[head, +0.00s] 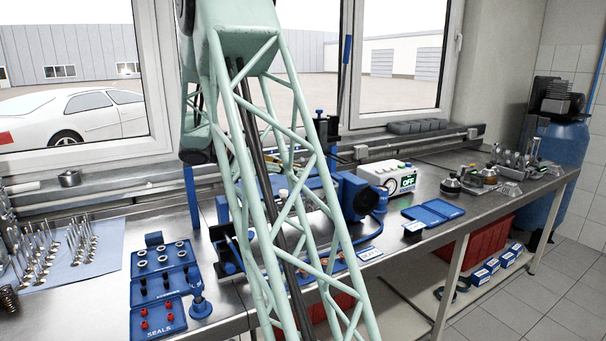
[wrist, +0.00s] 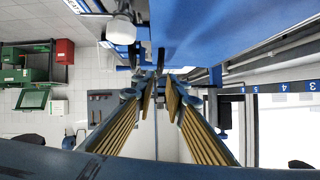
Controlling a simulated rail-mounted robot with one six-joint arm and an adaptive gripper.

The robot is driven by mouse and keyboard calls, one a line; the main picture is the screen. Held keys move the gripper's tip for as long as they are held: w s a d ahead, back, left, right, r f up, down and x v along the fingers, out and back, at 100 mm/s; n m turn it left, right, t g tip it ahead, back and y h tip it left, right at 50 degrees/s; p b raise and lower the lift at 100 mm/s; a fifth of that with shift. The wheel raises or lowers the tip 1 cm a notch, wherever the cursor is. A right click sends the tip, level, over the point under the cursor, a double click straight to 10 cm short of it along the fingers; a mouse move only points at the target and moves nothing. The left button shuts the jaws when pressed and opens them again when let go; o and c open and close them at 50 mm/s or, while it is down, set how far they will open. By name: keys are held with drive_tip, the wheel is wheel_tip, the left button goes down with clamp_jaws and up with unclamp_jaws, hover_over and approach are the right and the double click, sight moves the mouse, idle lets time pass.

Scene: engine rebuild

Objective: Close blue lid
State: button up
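A flat blue case (head: 433,212) lies on the bench right of centre; it looks spread open in two panels, but which one is its lid is unclear. Blue trays (head: 158,312), one marked SEALS, lie at the front left. In the wrist view, my gripper (wrist: 160,80) has its two ribbed fingers apart, with nothing visible between them. A large blue surface (wrist: 225,28) fills the top of that view, close beyond the fingers; I cannot tell whether it is the lid. In the head view, my gripper cannot be made out behind the pale green lattice.
A white box with a display reading OFF (head: 392,177) stands behind the blue case. A blue fixture (head: 352,197) stands beside it. Valves (head: 83,240) stand upright on a cloth at left. Metal parts (head: 490,178) stand at right. Bare bench shows between these parts and the case.

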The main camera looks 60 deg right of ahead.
drive_tip(key=shift+v, duration=2.1)
drive_tip(key=shift+s+a+r, duration=0.15)
drive_tip(key=shift+a, duration=0.25)
drive_tip(key=s+a+n+t+y, duration=0.3)
drive_tip(key=s+a+n, duration=0.5)
drive_tip(key=a, duration=1.1)
drive_tip(key=s+a+n+t+y, duration=0.3)
drive_tip(key=s+a+n+y, duration=0.2)
drive_tip(key=a, duration=1.4)
drive_tip(key=s+a+r+n+t+y, duration=0.1)
drive_tip(key=s+a+n+t+y, duration=0.2)
drive_tip(key=s+a+n, duration=0.9)
drive_tip(key=s+a+y, duration=0.1)
drive_tip(key=s+a, duration=0.2)
drive_tip(key=a, duration=0.4)
drive_tip(key=shift+a+t+p, duration=0.15)
drive_tip(key=shift+t+p, duration=0.2)
drive_tip(key=shift+t, duration=0.05)
drive_tip(key=shift+r, duration=0.1)
wheel_tip(320, 180, up, 18)
drive_tip(key=p, duration=1.8)
drive_tip(key=shift+r+p, duration=0.2)
drive_tip(key=shift+p, duration=0.1)
